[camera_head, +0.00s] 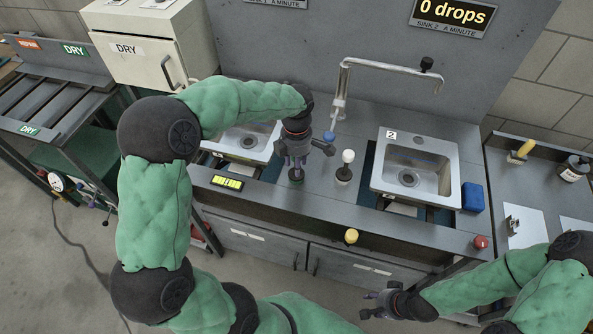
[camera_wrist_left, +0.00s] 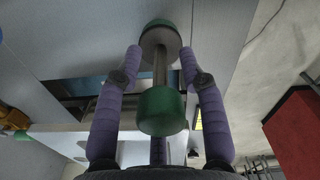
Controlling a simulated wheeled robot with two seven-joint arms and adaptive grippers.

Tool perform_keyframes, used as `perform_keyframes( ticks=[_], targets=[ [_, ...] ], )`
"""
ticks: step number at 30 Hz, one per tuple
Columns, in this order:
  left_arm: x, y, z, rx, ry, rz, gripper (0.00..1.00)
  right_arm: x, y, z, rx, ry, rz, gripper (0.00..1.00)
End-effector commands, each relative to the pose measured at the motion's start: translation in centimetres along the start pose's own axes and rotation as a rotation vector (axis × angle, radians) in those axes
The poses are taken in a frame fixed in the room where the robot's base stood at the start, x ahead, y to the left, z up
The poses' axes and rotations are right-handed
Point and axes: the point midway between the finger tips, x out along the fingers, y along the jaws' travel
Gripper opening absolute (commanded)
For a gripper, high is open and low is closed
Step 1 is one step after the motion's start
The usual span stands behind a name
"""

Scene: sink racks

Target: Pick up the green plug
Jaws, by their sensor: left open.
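The green plug has a green knob (camera_wrist_left: 161,110) on a metal stem above a wider green base (camera_wrist_left: 160,38) in the left wrist view. In the head view its base (camera_head: 296,176) shows small on the counter, mostly hidden under my left gripper (camera_head: 292,163). My left gripper also shows in the left wrist view (camera_wrist_left: 160,62). It is open, with one purple finger on each side of the plug's stem and knob and visible gaps between. My right gripper (camera_head: 368,304) is in front of the cabinet at lower right, its fingers apart and empty.
Sink basins (camera_head: 242,143) (camera_head: 446,178) lie on both sides. A faucet (camera_head: 385,63) arches overhead. Yellow (camera_head: 351,236) and red (camera_head: 480,242) knobs sit along the front.

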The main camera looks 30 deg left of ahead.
Motion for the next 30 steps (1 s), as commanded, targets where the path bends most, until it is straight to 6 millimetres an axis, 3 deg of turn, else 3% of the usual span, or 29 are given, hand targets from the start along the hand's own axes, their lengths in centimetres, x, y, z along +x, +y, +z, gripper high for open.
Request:
perform_keyframes(
  ticks=[3,10,14,15,30],
  targets=[
    [1.35,-0.04,-0.03,0.0,0.001,-0.001,0.4,0.44,0.16,-0.02,0.0,0.0,0.0,0.4],
    [1.34,0.0,-0.01,0.0,0.0,0.001,0.4,0.35,0.13,-0.02,0.0,0.0,0.0,0.4],
    [1.33,0.0,-0.01,0.0,0.0,0.001,0.04,0.35,0.13,-0.03,0.0,0.0,0.0,0.4],
    [1.33,0.0,-0.01,0.0,0.0,0.001,0.0,0.35,0.13,-0.02,0.0,0.0,0.0,0.4],
    [0.67,0.05,0.02,0.0,-0.001,0.002,0.0,0.18,0.06,-0.02,0.0,0.0,0.0,0.4]
  ],
)
